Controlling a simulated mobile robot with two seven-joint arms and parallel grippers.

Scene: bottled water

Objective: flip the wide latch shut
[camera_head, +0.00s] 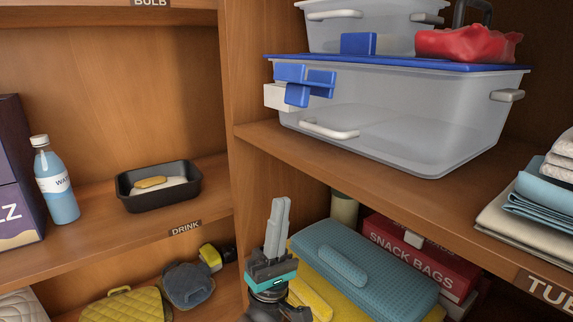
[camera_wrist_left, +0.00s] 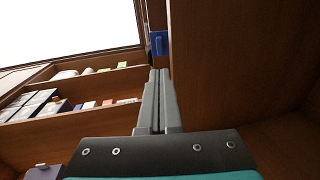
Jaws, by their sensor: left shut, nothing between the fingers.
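A large clear box (camera_head: 400,120) with a blue lid (camera_head: 440,66) stands on the right shelf. Blue latch pieces (camera_head: 290,72) sit at the left end of its front, by the lid's edge. They jut out in front of a white block (camera_head: 277,96). I cannot tell exactly how the latch is folded. My left gripper (camera_head: 281,201) is shut and empty, pointing up, below the shelf edge and apart from the box. In the left wrist view its fingers (camera_wrist_left: 159,75) are together, with a blue piece (camera_wrist_left: 158,43) beyond the tips. My right gripper is not in view.
A smaller clear box (camera_head: 385,32) with a blue piece (camera_head: 358,43) and a red bag (camera_head: 468,43) sit on the lid. The wooden shelf edge (camera_head: 330,162) lies between my gripper and the box. Folded cloths (camera_head: 540,195) are at the right.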

